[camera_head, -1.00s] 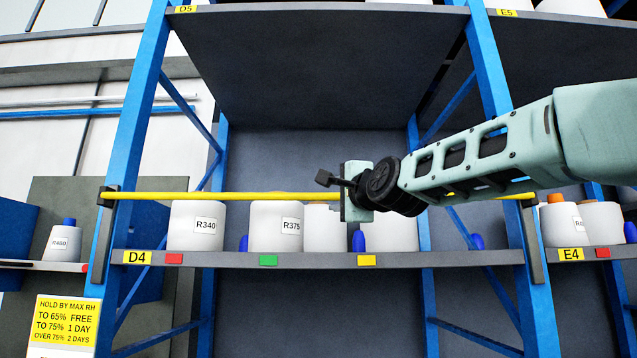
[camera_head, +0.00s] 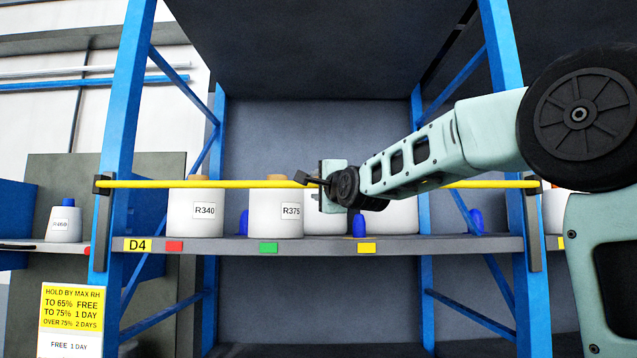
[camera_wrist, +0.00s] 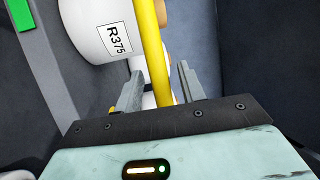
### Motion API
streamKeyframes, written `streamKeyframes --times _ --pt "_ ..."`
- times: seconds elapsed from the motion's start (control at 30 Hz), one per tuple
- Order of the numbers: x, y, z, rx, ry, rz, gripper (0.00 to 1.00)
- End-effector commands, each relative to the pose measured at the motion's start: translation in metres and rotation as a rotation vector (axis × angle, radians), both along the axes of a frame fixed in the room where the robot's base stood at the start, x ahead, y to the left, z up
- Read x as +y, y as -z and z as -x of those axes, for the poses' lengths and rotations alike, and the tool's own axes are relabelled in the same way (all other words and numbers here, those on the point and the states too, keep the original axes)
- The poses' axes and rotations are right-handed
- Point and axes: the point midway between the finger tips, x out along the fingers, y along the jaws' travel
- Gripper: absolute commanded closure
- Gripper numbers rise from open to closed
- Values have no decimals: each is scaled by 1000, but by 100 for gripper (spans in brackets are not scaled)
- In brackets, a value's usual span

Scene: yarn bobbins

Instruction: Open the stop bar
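The yellow stop bar (camera_head: 230,184) runs level across the front of shelf bay D4, in front of the bobbins. Its ends meet dark brackets on the left post (camera_head: 102,184) and right post (camera_head: 532,184). My gripper (camera_head: 308,180) is at the bar, right of its middle-left stretch, by bobbin R375 (camera_head: 276,212). In the wrist view my gripper (camera_wrist: 161,72) is open, with the bar (camera_wrist: 150,40) passing between its two grey fingers. I see no clear contact between fingers and bar. My arm hides part of the bar's right half.
Bobbin R340 (camera_head: 195,212) and other white bobbins stand on the shelf (camera_head: 220,246) behind the bar. Blue posts (camera_head: 130,130) flank the bay. A yellow humidity sign (camera_head: 71,302) is at lower left. The space below the shelf looks clear.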

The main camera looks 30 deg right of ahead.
Motion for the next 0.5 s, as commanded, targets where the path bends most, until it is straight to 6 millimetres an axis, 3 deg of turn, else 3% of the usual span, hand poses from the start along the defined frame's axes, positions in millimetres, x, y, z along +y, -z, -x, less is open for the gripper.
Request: streamKeyframes --times 0.17,0.3,0.5 --pt "0 0 0 -1 0 0 63" --pt "0 0 0 -1 0 0 100" --pt "0 1 1 0 0 0 100"
